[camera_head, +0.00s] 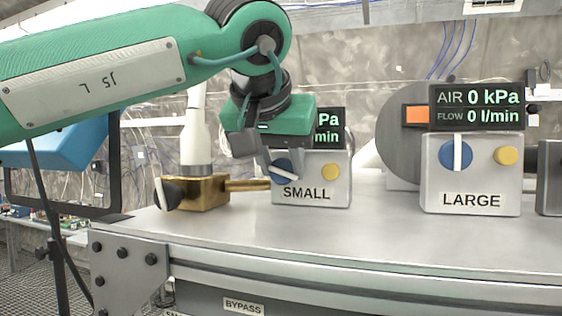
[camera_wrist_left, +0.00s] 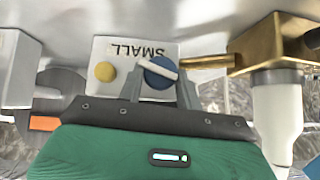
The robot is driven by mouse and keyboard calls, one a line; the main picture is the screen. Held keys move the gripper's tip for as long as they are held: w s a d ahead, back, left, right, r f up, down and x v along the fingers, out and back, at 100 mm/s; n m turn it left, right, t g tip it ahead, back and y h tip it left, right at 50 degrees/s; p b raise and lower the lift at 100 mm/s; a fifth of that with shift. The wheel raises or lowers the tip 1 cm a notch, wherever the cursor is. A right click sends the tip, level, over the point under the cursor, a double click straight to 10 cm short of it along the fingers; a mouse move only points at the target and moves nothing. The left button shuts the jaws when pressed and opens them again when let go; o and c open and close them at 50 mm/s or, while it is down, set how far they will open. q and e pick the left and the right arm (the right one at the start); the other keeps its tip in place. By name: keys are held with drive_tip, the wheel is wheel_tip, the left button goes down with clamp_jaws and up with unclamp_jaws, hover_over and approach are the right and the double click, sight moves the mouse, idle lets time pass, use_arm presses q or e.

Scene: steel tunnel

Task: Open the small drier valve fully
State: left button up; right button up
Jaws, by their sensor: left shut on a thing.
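The small drier valve is a round blue knob (camera_head: 279,172) with a white bar handle, on the front of the grey box labelled SMALL (camera_head: 338,190). My left gripper (camera_head: 283,163) reaches down over it and partly hides it. In the left wrist view, the blue knob (camera_wrist_left: 158,82) sits between the two fingers of the gripper (camera_wrist_left: 160,76), which is shut on it. The white bar (camera_wrist_left: 161,69) lies tilted, nearly across from finger to finger. My right gripper is out of view.
A yellow button (camera_head: 331,172) is right of the valve. A brass block (camera_head: 206,192) with a black knob and white upright stands at left, joined by a brass pipe. The LARGE box (camera_head: 471,180), with its own blue knob, stands right. Bench between boxes is clear. The small display is partly hidden.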

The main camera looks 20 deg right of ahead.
use_arm(q)
drive_tip(key=shift+h, duration=0.3)
drive_tip(key=shift+w+a+f+n+g+h+b, duration=0.1)
drive_tip(key=shift+n+g+h+b, duration=0.05)
drive_tip(key=shift+n+g+h, duration=0.2)
drive_tip(key=shift+w+a+n+g+h+b, duration=0.15)
drive_tip(key=shift+n+g+h, duration=0.1)
drive_tip(key=shift+n+h, duration=0.15)
drive_tip(key=shift+a+n+g+h+b, duration=0.15)
drive_tip(key=shift+n+g+h+b, duration=0.65)
drive_tip(key=shift+h, duration=0.45)
drive_tip(key=o, duration=1)
